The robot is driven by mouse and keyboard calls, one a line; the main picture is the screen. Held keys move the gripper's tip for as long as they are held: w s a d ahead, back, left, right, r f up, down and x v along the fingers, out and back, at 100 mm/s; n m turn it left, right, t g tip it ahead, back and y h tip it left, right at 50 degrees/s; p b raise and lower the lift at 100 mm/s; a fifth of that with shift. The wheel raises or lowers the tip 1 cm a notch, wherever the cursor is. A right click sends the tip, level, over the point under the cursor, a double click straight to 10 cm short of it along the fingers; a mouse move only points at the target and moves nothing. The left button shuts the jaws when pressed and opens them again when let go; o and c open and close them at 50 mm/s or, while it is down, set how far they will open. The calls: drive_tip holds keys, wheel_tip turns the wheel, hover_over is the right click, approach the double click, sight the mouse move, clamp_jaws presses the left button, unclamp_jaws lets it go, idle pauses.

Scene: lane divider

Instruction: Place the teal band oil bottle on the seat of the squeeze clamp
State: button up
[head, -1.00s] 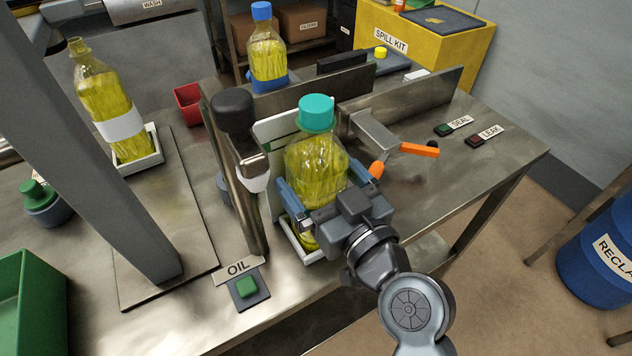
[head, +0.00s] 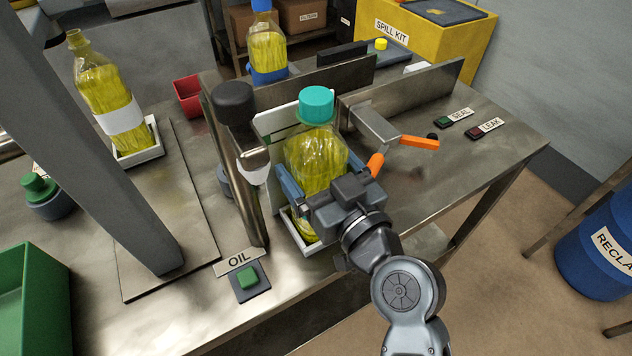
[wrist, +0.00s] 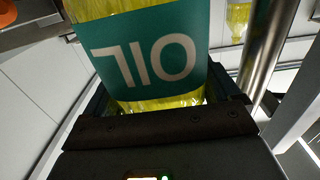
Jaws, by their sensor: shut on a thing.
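The teal band oil bottle (head: 315,165) is clear, filled with yellow oil, with a teal cap. It stands upright at the front of the bench. In the wrist view its teal band (wrist: 147,48) reads OIL upside down. My gripper (head: 313,198) is shut on the bottle from the near right side. The bottle's lower end is at a white tray-like seat (head: 291,233); my gripper hides part of it, so contact cannot be told. A metal clamp body with orange handles (head: 419,142) is just right of the bottle; one handle end shows beside my gripper.
A black-knobbed post (head: 235,103) stands close left of the bottle. A green button (head: 247,278) lies in front. Metal divider walls (head: 405,97) run behind. A blue-capped bottle (head: 267,45) and a white-banded bottle (head: 108,95) stand farther off. The bench at right is mostly clear.

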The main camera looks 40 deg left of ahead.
drive_tip(key=shift+r, duration=0.1)
drive_tip(key=c, duration=0.3)
drive_tip(key=shift+c, duration=0.2)
